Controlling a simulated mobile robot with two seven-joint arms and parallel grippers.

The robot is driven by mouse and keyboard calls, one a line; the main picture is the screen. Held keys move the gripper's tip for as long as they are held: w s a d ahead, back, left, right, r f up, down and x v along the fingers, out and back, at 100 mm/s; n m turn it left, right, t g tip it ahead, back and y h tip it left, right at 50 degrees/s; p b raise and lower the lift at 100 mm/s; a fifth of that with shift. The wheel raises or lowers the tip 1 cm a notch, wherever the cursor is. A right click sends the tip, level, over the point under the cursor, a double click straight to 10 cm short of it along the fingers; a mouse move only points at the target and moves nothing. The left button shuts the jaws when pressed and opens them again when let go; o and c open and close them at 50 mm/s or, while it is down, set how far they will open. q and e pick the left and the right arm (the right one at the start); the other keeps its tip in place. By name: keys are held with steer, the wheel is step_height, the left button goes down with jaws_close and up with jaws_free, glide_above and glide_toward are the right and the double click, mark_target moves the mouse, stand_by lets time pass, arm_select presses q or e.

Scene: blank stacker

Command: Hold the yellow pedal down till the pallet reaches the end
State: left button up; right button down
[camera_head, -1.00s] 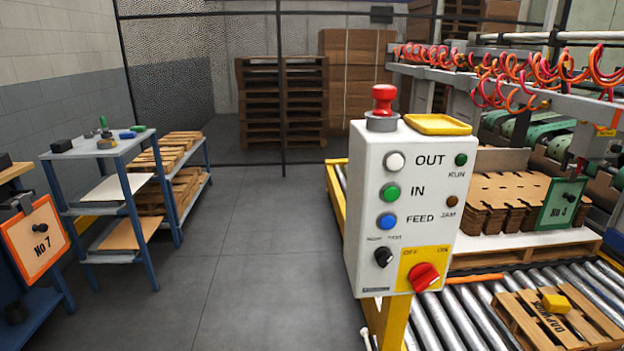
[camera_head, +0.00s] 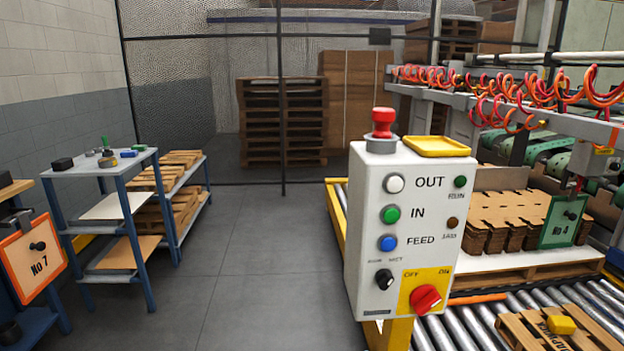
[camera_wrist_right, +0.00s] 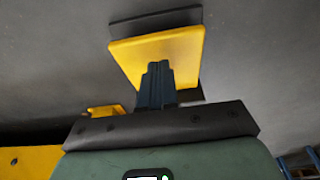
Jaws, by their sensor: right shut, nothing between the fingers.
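In the right wrist view, the yellow pedal (camera_wrist_right: 188,46) is a flat plate with a dark base (camera_wrist_right: 155,20) behind it. My right gripper (camera_wrist_right: 158,66) is shut and empty, its dark fingertips overlapping the pedal's lower part. I cannot tell whether they touch it or how far the pedal is down. In the head view, a pale wooden pallet (camera_head: 525,272) under stacked brown blanks (camera_head: 500,222) stands at the right behind the rollers. A smaller wooden pallet (camera_head: 512,325) lies on the rollers at the bottom right. My left gripper is out of view.
A white control box (camera_head: 368,255) with a red knob on top and several buttons stands at centre right. Rollers (camera_head: 450,325) run beside it. Shelves (camera_head: 122,205) and a No 7 sign (camera_head: 38,262) are at the left. The grey floor (camera_head: 240,260) between is clear.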

steer(key=shift+f, duration=0.1)
stand_by(0.4)
steer(key=shift+s+x, duration=0.25)
steer(key=shift+x, duration=1.05)
stand_by(3.1)
steer(key=p+v, duration=0.2)
steer(key=w+p+v, duration=0.1)
steer(key=v, duration=0.1)
steer(key=shift+s+p, duration=0.1)
steer(key=shift+p, duration=0.25)
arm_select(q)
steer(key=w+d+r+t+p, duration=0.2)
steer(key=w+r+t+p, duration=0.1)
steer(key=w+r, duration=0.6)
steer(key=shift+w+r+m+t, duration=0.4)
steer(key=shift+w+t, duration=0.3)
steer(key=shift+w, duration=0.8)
arm_select(e)
steer(key=shift+w+v, duration=0.25)
steer(key=shift+v, duration=1)
steer(key=shift+w+v, duration=0.25)
steer(key=shift+v, duration=0.95)
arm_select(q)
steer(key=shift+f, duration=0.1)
